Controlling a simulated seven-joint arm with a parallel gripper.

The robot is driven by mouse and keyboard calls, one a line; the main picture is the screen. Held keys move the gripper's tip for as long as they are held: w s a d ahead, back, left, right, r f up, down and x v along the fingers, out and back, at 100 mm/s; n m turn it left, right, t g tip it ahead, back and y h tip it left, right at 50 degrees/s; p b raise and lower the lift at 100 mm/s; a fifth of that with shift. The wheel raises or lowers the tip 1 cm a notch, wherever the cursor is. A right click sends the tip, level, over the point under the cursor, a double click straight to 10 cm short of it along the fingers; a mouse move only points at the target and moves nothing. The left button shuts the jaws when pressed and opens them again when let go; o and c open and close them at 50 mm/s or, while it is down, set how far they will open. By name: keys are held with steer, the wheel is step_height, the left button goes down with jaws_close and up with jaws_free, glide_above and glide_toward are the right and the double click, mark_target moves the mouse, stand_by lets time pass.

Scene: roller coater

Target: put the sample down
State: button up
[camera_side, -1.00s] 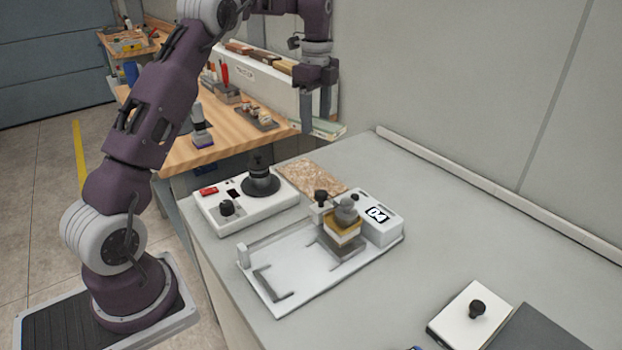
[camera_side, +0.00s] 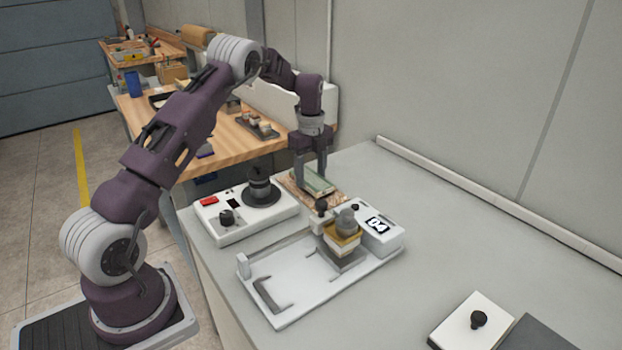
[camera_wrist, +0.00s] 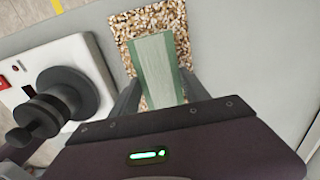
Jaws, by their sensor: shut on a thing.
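The sample is a flat, pale green slab (camera_side: 314,182) with a lighter top, held between the fingers of my gripper (camera_side: 312,172). It also shows in the wrist view (camera_wrist: 158,68), with my gripper's fingers (camera_wrist: 158,95) along its two sides. My gripper points down and is shut on it. Beneath the sample lies a speckled brown mat (camera_side: 338,198), which frames the sample in the wrist view (camera_wrist: 122,27). The sample is over the mat or just on it; I cannot tell whether they touch.
A white device with a dark round knob (camera_side: 262,185) stands just left of the mat. A white coater tray (camera_side: 285,300) with a roller block and a box marked 04 (camera_side: 378,232) is in front. A white plate with a black knob (camera_side: 472,325) lies front right.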

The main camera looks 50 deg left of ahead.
steer(key=shift+f, duration=0.6)
steer(key=shift+f, duration=0.15)
steer(key=o, duration=1.4)
